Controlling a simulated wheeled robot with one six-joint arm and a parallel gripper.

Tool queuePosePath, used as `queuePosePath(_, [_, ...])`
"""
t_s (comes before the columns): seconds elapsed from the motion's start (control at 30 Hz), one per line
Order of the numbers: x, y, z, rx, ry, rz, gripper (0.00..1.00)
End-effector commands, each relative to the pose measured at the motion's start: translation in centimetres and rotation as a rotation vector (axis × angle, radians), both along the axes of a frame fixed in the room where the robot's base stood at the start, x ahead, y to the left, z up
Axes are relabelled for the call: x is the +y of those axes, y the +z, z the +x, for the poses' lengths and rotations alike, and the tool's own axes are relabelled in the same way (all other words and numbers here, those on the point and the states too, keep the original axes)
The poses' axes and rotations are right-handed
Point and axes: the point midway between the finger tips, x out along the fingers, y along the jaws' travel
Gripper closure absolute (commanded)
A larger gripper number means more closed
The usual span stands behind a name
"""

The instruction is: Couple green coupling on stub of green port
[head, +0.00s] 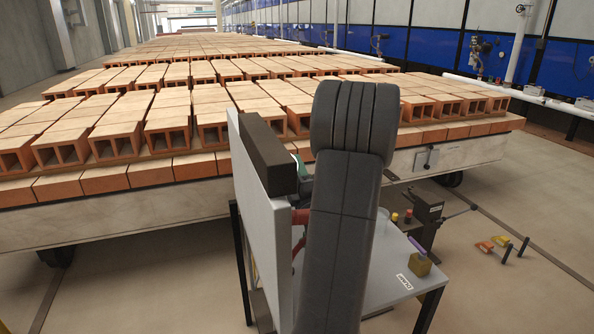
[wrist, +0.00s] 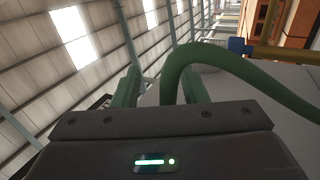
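In the wrist view the dark body of my gripper (wrist: 160,125) fills the bottom, with a lit green bar on it. Two green upright pieces stand beyond its edge, one left (wrist: 128,88) and one right; I cannot tell whether they are fingers or coupling parts. A green hose (wrist: 235,62) rises from between them and arches to the right. The green coupling itself, the stub and the contact between fingers and coupling are hidden. In the head view my arm covers most of this area; a small green part (head: 299,163) shows beside the upright grey panel (head: 262,215).
A blue fitting (wrist: 237,46) with a yellow pipe is at the upper right of the wrist view. A white-topped table (head: 385,285) bears a yellowish block (head: 418,265). Brick rows (head: 160,125) stand on a platform behind.

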Motion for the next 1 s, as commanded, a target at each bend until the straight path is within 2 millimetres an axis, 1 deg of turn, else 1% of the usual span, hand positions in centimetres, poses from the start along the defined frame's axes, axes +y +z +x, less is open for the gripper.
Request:
queuePosePath(0.07, [-0.4,-0.5,-0.6,0.002,-0.003,0.0,0.61])
queuePosePath(0.17, [-0.9,-1.3,-2.0,0.003,-0.003,0.0,0.61])
queuePosePath(0.4, [-2.9,-3.8,-6.7,0.004,-0.004,0.002,0.61])
queuePosePath(0.6, [-4.2,-5.3,-9.7,0.002,-0.004,0.001,0.61])
queuePosePath(0.7, [-4.5,-5.7,-10.6,0.001,-0.002,0.0,0.61])
queuePosePath(0.8, [-4.7,-5.9,-11.0,0.0,-0.001,0.0,0.61])
queuePosePath(1.0, [-4.7,-5.9,-11.2,-0.001,0.0,0.0,0.61])
